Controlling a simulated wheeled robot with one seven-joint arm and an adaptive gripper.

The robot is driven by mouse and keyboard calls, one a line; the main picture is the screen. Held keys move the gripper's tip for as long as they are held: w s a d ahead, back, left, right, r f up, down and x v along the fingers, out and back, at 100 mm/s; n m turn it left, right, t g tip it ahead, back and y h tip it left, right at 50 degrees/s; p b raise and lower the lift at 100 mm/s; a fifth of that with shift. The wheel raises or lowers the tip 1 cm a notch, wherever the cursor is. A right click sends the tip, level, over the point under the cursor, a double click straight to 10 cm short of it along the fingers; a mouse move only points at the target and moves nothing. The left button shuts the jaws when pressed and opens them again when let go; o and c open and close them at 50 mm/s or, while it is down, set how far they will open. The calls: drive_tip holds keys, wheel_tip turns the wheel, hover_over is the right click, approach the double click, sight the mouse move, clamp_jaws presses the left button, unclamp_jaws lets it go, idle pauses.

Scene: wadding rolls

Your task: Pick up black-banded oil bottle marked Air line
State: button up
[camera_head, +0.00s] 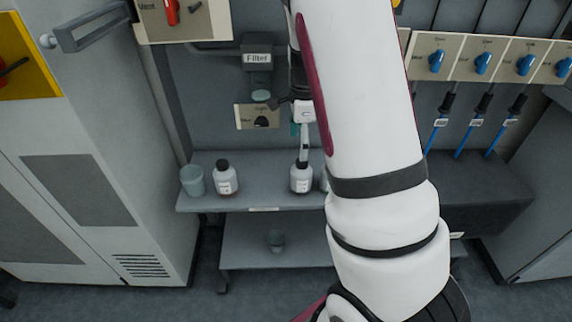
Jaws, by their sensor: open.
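One bottle (226,183) is left of centre, and the other bottle (300,183) is close to my arm. Each has a small label, too small to read, so I cannot tell which is marked Air line. No black band is clear on either. My gripper (288,103) is dark, open and partly hidden behind my white arm.
A grey-green cup (193,180) stands at the shelf's left end. Another pale container (324,180) is mostly hidden by my arm. A small cup (275,240) is on the lower shelf. A filter unit (257,56) hangs on the wall. Blue hoses (468,138) hang at right.

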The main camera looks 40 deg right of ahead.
sight(300, 165)
drive_tip(key=shift+w+d+f, duration=0.1)
drive_tip(key=shift+d+f, duration=0.05)
drive_tip(key=shift+d, duration=0.15)
drive_tip(key=shift+f+m, duration=0.3)
wheel_tip(300, 165, down, 8)
drive_tip(key=shift+f+b, duration=0.1)
drive_tip(key=shift+b, duration=0.85)
drive_tip(key=shift+d+f+b, duration=0.15)
drive_tip(key=shift+f+b, duration=0.3)
drive_tip(key=shift+f, duration=0.9)
drive_tip(key=shift+d+f+b, duration=0.1)
drive_tip(key=shift+f+b, duration=0.3)
drive_tip(key=shift+f, duration=0.9)
drive_tip(key=c, duration=1.4)
